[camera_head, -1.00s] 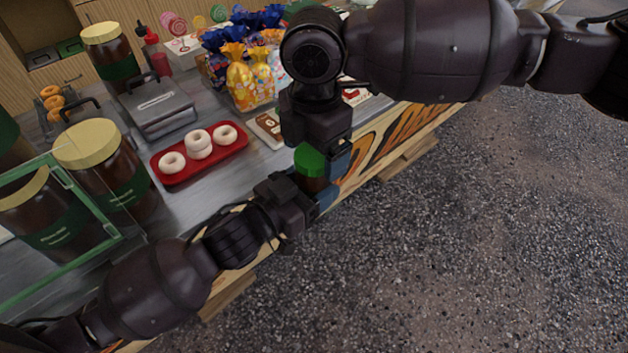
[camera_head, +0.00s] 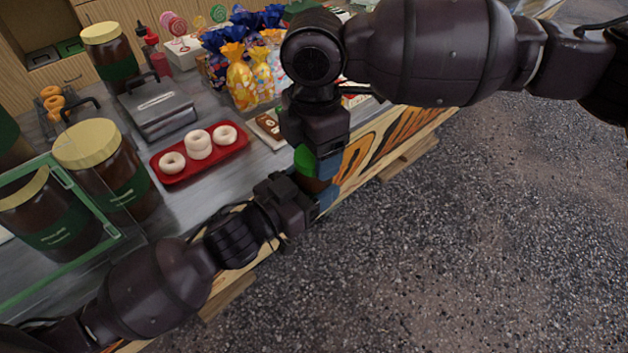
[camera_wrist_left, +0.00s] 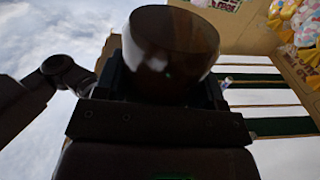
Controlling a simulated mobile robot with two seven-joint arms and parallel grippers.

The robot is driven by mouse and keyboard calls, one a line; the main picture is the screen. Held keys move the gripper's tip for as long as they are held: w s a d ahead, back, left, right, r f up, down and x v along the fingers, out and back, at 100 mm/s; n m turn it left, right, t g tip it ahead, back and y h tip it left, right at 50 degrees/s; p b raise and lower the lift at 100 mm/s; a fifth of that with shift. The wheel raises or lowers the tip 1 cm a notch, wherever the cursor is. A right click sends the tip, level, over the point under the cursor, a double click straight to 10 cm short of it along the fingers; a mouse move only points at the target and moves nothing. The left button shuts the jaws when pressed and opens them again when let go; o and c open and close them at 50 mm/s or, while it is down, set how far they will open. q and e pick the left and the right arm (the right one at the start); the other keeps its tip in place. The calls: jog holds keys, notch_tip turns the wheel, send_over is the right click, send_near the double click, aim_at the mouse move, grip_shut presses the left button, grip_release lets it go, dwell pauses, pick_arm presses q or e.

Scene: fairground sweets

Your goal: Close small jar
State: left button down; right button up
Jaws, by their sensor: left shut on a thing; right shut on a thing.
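The small brown jar (camera_head: 311,184) is held upright between my two grippers in front of the counter edge. Its green lid (camera_head: 304,160) sits at its top, partly covered by my right gripper (camera_head: 325,167). My right gripper comes from above and is shut on the lid. My left gripper (camera_head: 314,196) comes from the lower left and is shut on the jar's body. In the left wrist view the dark jar (camera_wrist_left: 170,45) stands between the left gripper's fingers; the lid is not visible there. Whether the lid is fully seated cannot be seen.
A red tray (camera_head: 172,178) with white doughnuts lies on the counter behind the grippers. Large brown jars with cream lids (camera_head: 86,143) stand at left. A grey box (camera_head: 160,106) and wrapped sweet bags (camera_head: 240,84) stand further back. The ground at right is clear.

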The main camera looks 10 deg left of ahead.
jog(key=m, duration=0.3)
jog(key=o, duration=1.1)
notch_tip(320, 180, up, 12)
